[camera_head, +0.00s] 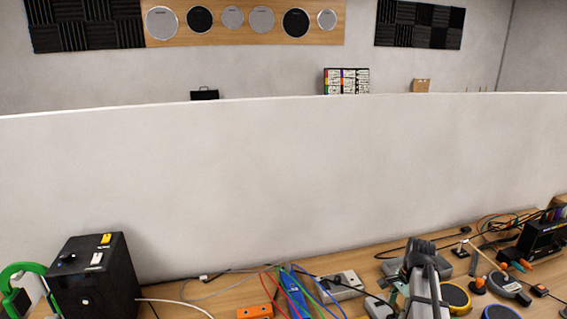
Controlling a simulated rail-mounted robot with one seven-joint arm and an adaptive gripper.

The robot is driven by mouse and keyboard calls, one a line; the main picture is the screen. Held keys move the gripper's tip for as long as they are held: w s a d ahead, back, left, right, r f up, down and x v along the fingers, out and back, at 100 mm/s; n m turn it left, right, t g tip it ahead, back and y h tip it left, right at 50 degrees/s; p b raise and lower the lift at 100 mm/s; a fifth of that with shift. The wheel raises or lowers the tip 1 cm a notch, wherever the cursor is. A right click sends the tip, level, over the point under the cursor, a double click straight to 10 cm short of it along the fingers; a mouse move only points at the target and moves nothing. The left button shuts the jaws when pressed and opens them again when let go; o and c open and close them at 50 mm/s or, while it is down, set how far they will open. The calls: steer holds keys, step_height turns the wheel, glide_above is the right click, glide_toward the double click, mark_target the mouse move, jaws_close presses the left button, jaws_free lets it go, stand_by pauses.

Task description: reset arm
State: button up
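A grey and dark part of my arm (424,285) rises from the bottom edge, right of the middle, over the workbench (225,296). Its dark upper end stands in front of the bench items and the low part of the white partition. I cannot make out two fingertips on it, so whether my gripper is open or shut does not show. No held thing can be made out.
A black box (95,277) and a green curved item (22,270) stand at left. Black equipment (543,238) is at right. A white partition (280,190) closes off the back.

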mark_target(395, 314)
step_height(395, 314, up, 7)
steer(key=f, duration=1.2)
steer(key=shift+s+a, duration=0.1)
steer(key=shift+a, duration=0.25)
step_height(395, 314, up, 3)
steer(key=shift+r+p, duration=0.1)
steer(key=shift+p, duration=0.45)
steer(key=shift+f+b, duration=0.35)
steer(key=shift+b, duration=0.4)
step_height(395, 314, up, 3)
steer(key=shift+r+p, duration=0.2)
steer(key=shift+p, duration=0.75)
